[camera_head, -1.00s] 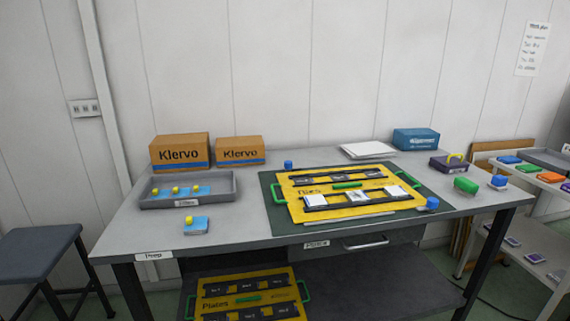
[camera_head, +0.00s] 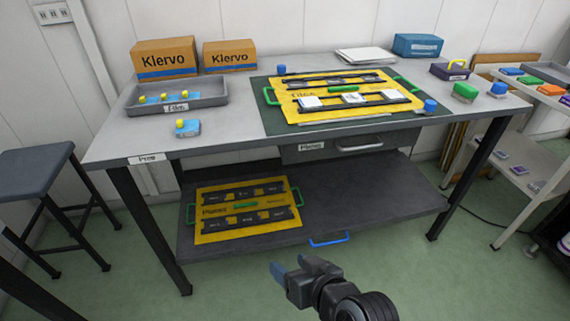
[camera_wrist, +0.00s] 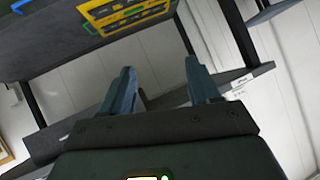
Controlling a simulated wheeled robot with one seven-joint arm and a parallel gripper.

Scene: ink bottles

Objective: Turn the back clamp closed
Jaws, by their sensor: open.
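A yellow board (camera_head: 300,113) with green handles and dark rails lies on a dark green mat (camera_head: 273,124) on the workbench. A small blue block, which may be the back clamp (camera_head: 281,70), stands at the board's back left edge. Another blue piece (camera_head: 430,106) stands at its front right corner. Both are too small to tell whether they are turned open or closed. My gripper (camera_head: 291,264) is open and empty, low in front of the bench and well away from both. Its blue-grey fingers also show apart in the wrist view (camera_wrist: 160,78).
A lower shelf (camera_head: 370,200) holds a second yellow board (camera_head: 270,221). A blue handle (camera_head: 328,241) sits at its front edge. A grey tray (camera_head: 215,98), boxes (camera_head: 165,58) and a stool (camera_head: 30,170) are at left. Floor in front is clear.

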